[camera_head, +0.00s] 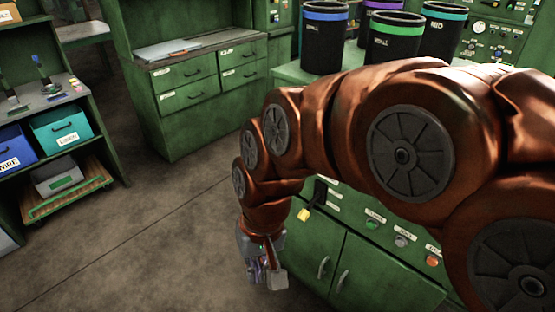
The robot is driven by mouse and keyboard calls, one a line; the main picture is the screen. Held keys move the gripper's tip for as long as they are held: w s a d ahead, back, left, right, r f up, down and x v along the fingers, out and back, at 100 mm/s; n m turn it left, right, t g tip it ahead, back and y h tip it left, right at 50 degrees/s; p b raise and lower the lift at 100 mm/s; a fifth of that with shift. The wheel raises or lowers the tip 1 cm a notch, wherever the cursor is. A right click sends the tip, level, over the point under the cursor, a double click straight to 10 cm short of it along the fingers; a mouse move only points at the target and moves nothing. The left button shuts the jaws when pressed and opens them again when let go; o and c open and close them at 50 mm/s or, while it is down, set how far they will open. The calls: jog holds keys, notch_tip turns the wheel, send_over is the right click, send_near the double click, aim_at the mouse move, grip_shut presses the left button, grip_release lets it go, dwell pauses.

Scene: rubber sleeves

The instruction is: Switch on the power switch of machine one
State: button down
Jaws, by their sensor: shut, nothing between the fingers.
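A green machine cabinet (345,240) stands at the lower middle and right, partly hidden by my orange arm. On its front is a black switch plate (320,190) with a yellow-tipped lever (304,214) that points down and toward the left. Small labels beside it are too small to read, so I cannot tell which machine this is. My gripper (264,277) hangs below and to the left of the lever, fingers pointing down. It is shut and empty, and appears apart from the lever in the picture.
Green (372,224), grey (402,240) and orange (432,261) buttons sit right of the lever, above cupboard handles (323,267). Black bins (325,40) stand on top. A drawer cabinet (205,90) and a shelf with a teal bin (62,128) stand left. The floor between is clear.

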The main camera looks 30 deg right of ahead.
jog(key=w+f+m+t+y+b, duration=0.25)
jog(key=w+m+b, duration=0.2)
jog(key=w, duration=0.55)
jog(key=w+d+f+m+t+b, duration=0.1)
jog(key=w+d+m+t+b, duration=0.3)
jog(key=w, duration=0.3)
jog(key=w+d+f+m+t+b, duration=0.1)
jog(key=w+d+m+t+b, duration=0.1)
jog(key=w+d+m, duration=0.4)
jog(key=w+d+f+m+t+h+b, duration=0.1)
jog(key=w+d+m+t+h+b, duration=0.1)
jog(key=d+m, duration=0.4)
jog(key=w+d+f+m+t+h+b, duration=0.1)
jog(key=d+m, duration=0.6)
jog(key=d, duration=0.9)
jog(key=w+t+h+b, duration=0.1)
jog(key=w+b, duration=0.1)
jog(key=shift+w, duration=0.4)
jog(key=shift+w+f+m+t, duration=0.1)
jog(key=shift+f+m+t, duration=0.1)
jog(key=shift+m+t, duration=0.05)
jog(key=b+x, duration=0.1)
jog(key=x, duration=0.8)
jog(key=shift+w+f, duration=0.25)
jog(key=shift+w, duration=0.1)
jog(key=shift+a+r+p, duration=0.1)
jog(key=shift+r+p, duration=0.15)
jog(key=shift+p, duration=0.15)
